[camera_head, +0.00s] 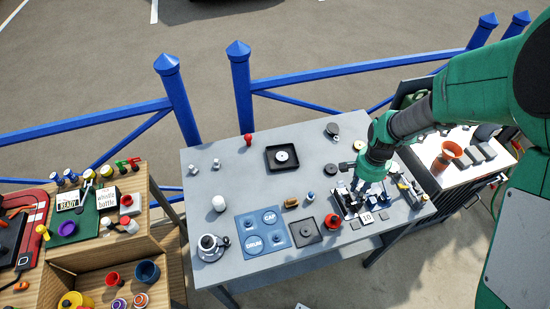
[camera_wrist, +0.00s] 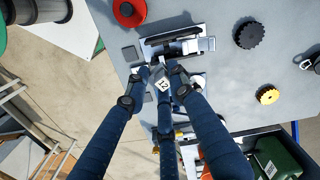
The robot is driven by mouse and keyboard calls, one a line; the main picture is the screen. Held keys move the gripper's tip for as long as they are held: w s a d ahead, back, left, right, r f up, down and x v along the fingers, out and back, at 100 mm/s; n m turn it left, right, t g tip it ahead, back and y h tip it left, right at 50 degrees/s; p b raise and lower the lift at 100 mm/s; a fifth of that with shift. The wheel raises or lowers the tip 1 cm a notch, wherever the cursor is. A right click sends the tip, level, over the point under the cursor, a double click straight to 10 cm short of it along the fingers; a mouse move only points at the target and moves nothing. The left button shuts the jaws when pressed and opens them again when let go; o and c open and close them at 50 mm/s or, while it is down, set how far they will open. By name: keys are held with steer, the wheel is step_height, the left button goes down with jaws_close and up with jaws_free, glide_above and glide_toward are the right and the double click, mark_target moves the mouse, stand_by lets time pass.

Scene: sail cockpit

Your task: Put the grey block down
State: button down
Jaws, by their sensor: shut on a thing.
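My gripper (camera_head: 354,190) is low over the right part of the grey table. In the wrist view my gripper (camera_wrist: 162,76) has its dark fingertips closed around a small grey block (camera_wrist: 162,85) with a white number label. The fingers hide part of the block, and I cannot tell whether it touches anything beneath. A black and silver fixture (camera_wrist: 172,44) is just beyond the fingertips; it also shows in the head view (camera_head: 343,207), partly behind the gripper.
A white card marked 10 (camera_head: 367,217) and flat grey squares (camera_head: 384,214) lie in front of the fixture. A red round part (camera_head: 332,221) is close on its left. A black tray (camera_head: 282,157) and a blue mat (camera_head: 262,232) are farther left.

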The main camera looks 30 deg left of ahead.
steer(key=s+a+f+n+p, duration=0.1)
steer(key=s+a+n, duration=0.1)
steer(key=a, duration=1)
steer(key=s+a+f+n+p, duration=0.1)
steer(key=s+a, duration=0.4)
steer(key=a, duration=0.8)
steer(key=s+a+f+n+p, duration=0.1)
steer(key=s+a+f+n, duration=0.2)
steer(key=a, duration=0.9)
steer(key=shift+s+a+n, duration=0.15)
steer(key=shift+a+n, duration=0.15)
steer(key=shift+n, duration=0.6)
steer(key=shift+f, duration=0.6)
steer(key=w+a, duration=0.3)
steer(key=a, duration=0.1)
steer(key=w+a+f, duration=0.1)
steer(key=w+a, duration=0.2)
steer(key=a, duration=0.1)
steer(key=w+a, duration=0.4)
steer(key=shift+a+f, duration=0.2)
steer(key=shift+a, duration=0.05)
steer(key=shift+f, duration=0.1)
